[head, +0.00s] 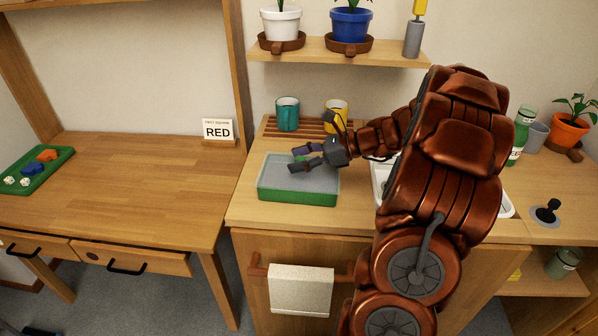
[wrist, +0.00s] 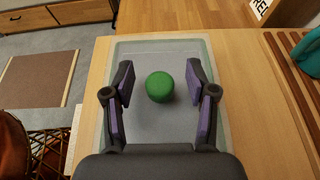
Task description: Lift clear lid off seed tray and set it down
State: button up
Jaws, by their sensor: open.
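The seed tray (head: 298,197) is green and sits on the wooden counter left of the sink. Its clear lid (head: 272,180) covers the top and looks greyish. In the wrist view the lid (wrist: 185,130) fills the middle, with a round green knob (wrist: 159,87) on it. My gripper (head: 299,160) is over the tray in the head view, hiding part of the lid and the knob. In the wrist view my gripper (wrist: 159,92) is open, with one finger on each side of the knob and a gap on both sides. I cannot tell the exact height of the fingertips.
A slatted wooden rack (head: 308,133) with a teal mug (head: 288,114) and a yellow mug (head: 343,108) stands behind the tray. The sink (head: 507,208) is to the right. The desk (head: 130,180) at left has clear room beside a green game tray (head: 50,166).

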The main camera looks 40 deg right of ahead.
grip_shut()
dwell(0.4)
